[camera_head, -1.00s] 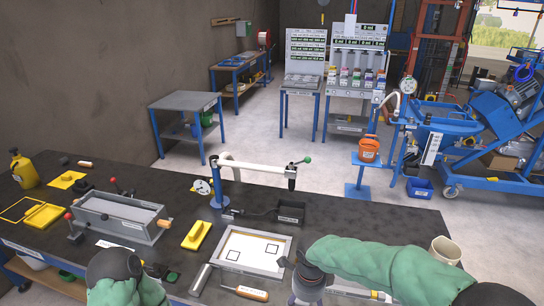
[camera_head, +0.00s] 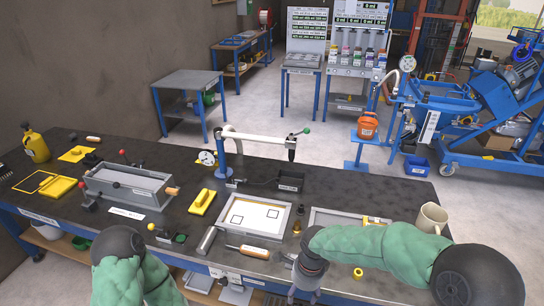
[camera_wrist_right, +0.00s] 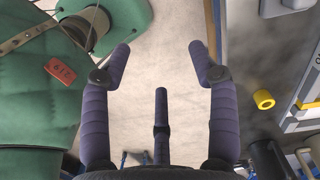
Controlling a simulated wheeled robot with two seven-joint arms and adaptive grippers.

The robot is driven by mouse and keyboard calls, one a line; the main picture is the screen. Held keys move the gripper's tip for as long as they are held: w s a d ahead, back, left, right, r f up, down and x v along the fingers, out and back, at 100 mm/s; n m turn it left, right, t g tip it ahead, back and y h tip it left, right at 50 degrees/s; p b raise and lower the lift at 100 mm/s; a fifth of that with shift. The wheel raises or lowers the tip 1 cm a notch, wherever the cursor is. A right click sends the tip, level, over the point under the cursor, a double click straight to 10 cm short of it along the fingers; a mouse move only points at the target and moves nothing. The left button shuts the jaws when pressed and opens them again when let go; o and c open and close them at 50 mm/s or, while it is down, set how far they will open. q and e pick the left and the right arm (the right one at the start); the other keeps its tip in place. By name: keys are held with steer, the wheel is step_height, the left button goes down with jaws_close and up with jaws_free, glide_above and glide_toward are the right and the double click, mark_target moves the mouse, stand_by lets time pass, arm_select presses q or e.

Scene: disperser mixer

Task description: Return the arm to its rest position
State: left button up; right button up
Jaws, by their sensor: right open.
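My right arm (camera_head: 370,248) in its green sleeve comes in from the right in the head view, bent low over the front edge of the bench (camera_head: 170,232). My right gripper (camera_head: 303,292) points down at the bottom edge of the head view, by the bench front. In the right wrist view, the right gripper (camera_wrist_right: 160,62) is open and empty, its fingers wide apart over pale floor. My left arm (camera_head: 125,272) shows at the bottom left of the head view; its gripper is out of the picture.
The bench edge and a yellow ring (camera_wrist_right: 263,99) lie right of the right fingers in the wrist view. Floor lies between the fingers.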

steer(key=s+f+n+y, duration=0.1)
steer(key=s+f+n, duration=0.3)
steer(key=f, duration=0.3)
steer(key=s+f+n+y, duration=0.1)
steer(key=s+f+n, duration=0.4)
steer(key=f, duration=0.3)
steer(key=s+d+f+n+y, duration=0.1)
steer(key=s+f+n, duration=0.4)
steer(key=f+n, duration=0.1)
steer(key=shift+f+t, duration=0.3)
steer(key=shift+f, duration=0.55)
